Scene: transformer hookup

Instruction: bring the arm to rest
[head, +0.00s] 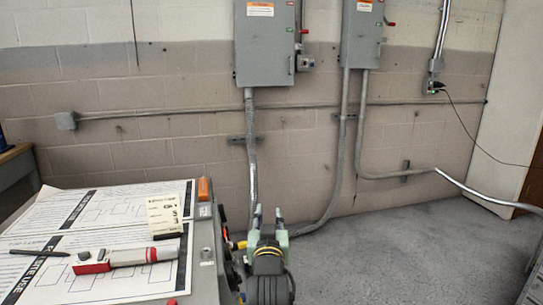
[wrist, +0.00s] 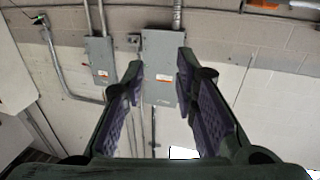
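My gripper (head: 268,222) stands in the lower middle of the head view, beside the right edge of the grey cabinet with papers on top. Its two pale green fingertips point up and are apart. In the wrist view my gripper (wrist: 162,95) shows its two fingers with purple pads spread wide, and nothing is between them. Past the fingers the wrist view shows the wall and its grey boxes, upside down. The gripper touches nothing that I can see.
The grey cabinet (head: 207,250) at left bears paper sheets (head: 95,220), a red and white tester (head: 122,259), a dark pen (head: 40,252) and a small card (head: 165,214). Wall boxes (head: 264,55) with conduits stand behind. The floor (head: 400,240) at right is mostly clear.

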